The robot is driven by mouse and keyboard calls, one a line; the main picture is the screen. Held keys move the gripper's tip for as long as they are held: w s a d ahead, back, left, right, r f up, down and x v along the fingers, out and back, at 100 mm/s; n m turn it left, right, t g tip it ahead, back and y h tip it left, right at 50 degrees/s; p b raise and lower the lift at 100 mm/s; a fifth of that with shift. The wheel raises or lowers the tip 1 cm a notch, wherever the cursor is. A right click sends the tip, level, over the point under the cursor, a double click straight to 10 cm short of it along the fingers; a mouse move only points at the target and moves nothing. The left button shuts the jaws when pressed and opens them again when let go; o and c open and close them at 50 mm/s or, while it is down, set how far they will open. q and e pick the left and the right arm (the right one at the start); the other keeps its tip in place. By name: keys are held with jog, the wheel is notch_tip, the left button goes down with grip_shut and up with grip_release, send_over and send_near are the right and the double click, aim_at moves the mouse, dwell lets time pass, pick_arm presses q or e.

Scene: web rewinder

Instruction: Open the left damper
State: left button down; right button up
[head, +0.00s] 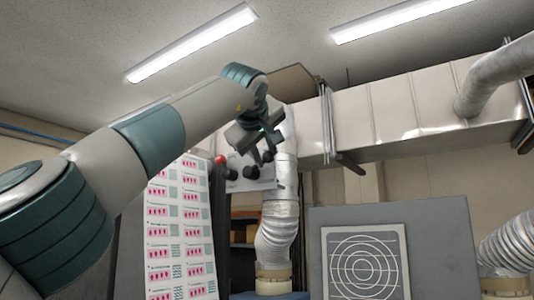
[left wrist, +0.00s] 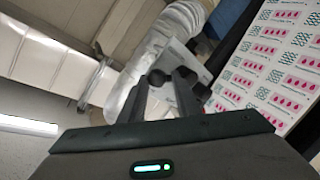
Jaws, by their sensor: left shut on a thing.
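The left damper sits on the silvery vertical duct (head: 286,182), with a pale plate (head: 265,184) at its left side. My left gripper (head: 259,165) is up at this plate, its dark fingertips in front of it. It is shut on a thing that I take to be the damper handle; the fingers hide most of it. In the left wrist view the two fingers (left wrist: 171,77) reach toward the pale plate beside the duct (left wrist: 138,72). How far the damper is turned cannot be told. My right gripper is not in view.
A tall panel of pink-printed labels (head: 180,235) stands just left of the duct, with a red knob (head: 221,159) near its top. A big horizontal duct (head: 400,105) runs overhead to the right. A grey board with a ringed target (head: 365,263) stands lower right.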

pick_arm(q)
jog(key=shift+w+a+r+n+g, duration=0.1)
jog(key=shift+w+a+n+g, duration=0.2)
jog(key=shift+n+g, duration=0.15)
dwell(0.7)
jog(key=c, duration=1.3)
grip_release()
jog(key=shift+o, duration=1.3)
jog(key=shift+w+a, duration=0.25)
jog(key=shift+w, duration=0.15)
jog(key=b+v, duration=0.6)
jog(key=v, duration=1.1)
jog(key=shift+s+a, duration=0.25)
jog(key=shift+s, duration=0.05)
